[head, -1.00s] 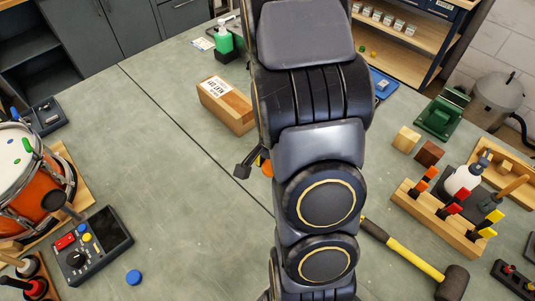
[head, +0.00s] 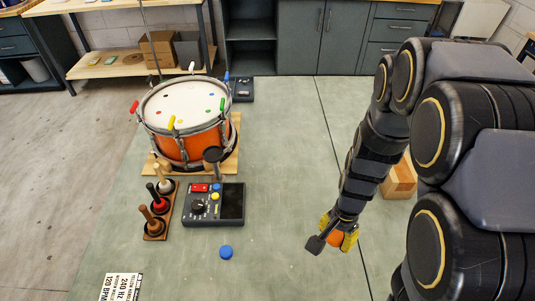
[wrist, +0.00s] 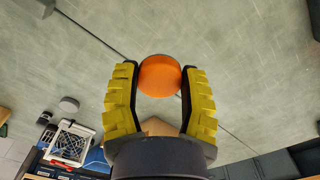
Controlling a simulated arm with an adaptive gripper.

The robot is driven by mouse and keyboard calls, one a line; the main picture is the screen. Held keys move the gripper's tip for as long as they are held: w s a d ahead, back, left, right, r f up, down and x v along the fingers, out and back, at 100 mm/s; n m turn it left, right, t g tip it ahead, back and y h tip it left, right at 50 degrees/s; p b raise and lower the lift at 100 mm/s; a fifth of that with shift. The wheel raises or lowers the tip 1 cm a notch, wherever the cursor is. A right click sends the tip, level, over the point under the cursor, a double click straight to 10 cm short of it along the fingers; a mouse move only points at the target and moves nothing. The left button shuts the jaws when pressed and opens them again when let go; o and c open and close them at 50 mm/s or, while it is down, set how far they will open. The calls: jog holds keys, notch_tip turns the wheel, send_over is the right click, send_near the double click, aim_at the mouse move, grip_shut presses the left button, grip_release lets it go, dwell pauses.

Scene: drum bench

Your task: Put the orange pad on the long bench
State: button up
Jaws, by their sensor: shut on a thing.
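The orange pad (head: 336,239) is a small round disc between the yellow fingers of my gripper (head: 338,230). In the wrist view the pad (wrist: 160,76) sits between the fingertips, and my gripper (wrist: 160,84) is shut on it. The long grey-green bench (head: 285,180) spreads under them, with a dark seam just right of the gripper in the head view. The pad appears above the bench; I cannot tell how high.
An orange drum (head: 187,120) stands at the back left. A control box (head: 213,205), a peg rack (head: 158,210), a blue disc (head: 226,252) and a printed card (head: 122,287) lie left of my gripper. A wooden block (head: 399,180) is at right. The bench between blue disc and gripper is clear.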

jog(key=s+a+n, duration=0.4)
jog(key=a+n, duration=0.2)
jog(key=a, duration=0.6)
jog(key=s+a+n, duration=0.4)
jog(key=a+n, duration=0.3)
jog(key=a, duration=0.5)
send_over(194, 255)
jog(key=f, duration=0.9)
jog(key=shift+s+d, duration=0.1)
jog(key=shift+s, duration=0.1)
jog(key=shift+w+a+f, duration=0.2)
jog(key=shift+f, duration=0.25)
notch_tip(194, 255, down, 3)
jog(key=shift+s, duration=0.1)
